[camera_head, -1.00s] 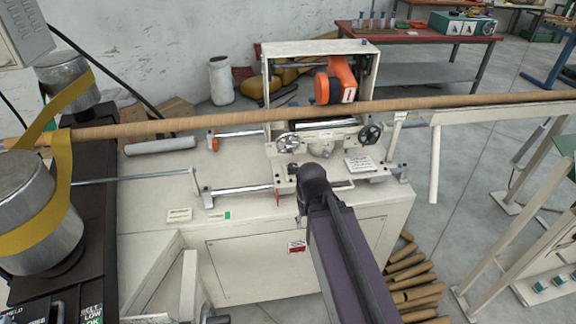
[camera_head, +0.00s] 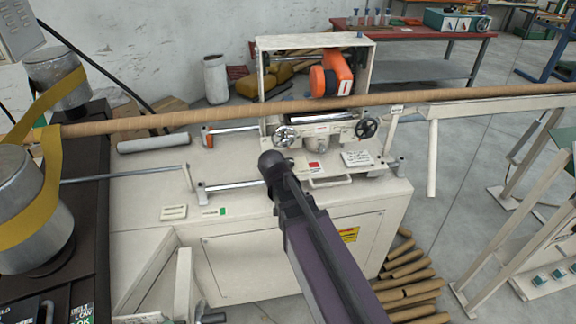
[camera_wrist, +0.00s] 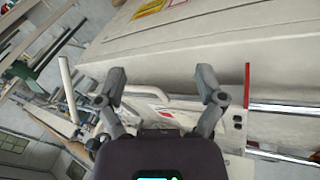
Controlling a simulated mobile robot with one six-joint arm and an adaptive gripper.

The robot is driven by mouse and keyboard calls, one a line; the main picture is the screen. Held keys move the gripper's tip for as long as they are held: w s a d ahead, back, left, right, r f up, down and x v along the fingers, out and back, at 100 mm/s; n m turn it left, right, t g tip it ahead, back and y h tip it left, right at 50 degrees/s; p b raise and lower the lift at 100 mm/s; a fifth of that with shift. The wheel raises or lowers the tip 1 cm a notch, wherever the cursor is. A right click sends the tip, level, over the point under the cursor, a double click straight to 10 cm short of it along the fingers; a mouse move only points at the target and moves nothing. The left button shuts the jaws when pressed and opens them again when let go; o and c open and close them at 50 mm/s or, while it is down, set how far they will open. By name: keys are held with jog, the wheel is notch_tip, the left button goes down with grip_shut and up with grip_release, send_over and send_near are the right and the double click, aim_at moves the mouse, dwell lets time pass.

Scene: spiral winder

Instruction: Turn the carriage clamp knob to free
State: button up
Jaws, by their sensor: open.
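The carriage (camera_head: 345,135) stands on the winder's rails, with a cream frame and an orange and black unit on top. I cannot pick out the clamp knob for sure; my arm covers the carriage's lower left front in the head view. In the wrist view a narrow red-edged part (camera_wrist: 247,86) stands upright just right of the right finger; it may belong to the clamp. My gripper (camera_wrist: 162,82) is open and empty, its fingers spread over the carriage's front edge. In the head view its fingers are hidden behind my arm.
A long brown tube (camera_head: 200,118) runs across above the machine. Steel rails (camera_head: 238,184) extend left of the carriage. The cabinet (camera_head: 240,265) has a yellow label. Cardboard tubes (camera_head: 405,275) lie on the floor at right.

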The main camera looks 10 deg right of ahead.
jog(key=w+a+r+m+t+h+b, duration=0.2)
jog(key=w+a+m+h, duration=0.1)
jog(key=w, duration=0.4)
jog(key=w+a+r+m+t+h+b, duration=0.2)
jog(key=w+a+r+m+h, duration=0.1)
jog(key=w+a, duration=0.4)
jog(key=shift+a+m+t+h, duration=0.4)
jog(key=shift+a+m+h, duration=0.35)
jog(key=shift+m, duration=0.45)
jog(key=shift+w+d+f+b, duration=0.1)
jog(key=shift+d+f+b, duration=0.1)
jog(key=shift+b, duration=0.1)
jog(key=b+x, duration=0.4)
jog(key=x, duration=0.7)
jog(key=shift+d+f+b, duration=0.1)
jog(key=shift+d+b, duration=0.05)
jog(key=shift+b, duration=0.15)
jog(key=shift+b+x, duration=0.3)
jog(key=shift+x, duration=0.8)
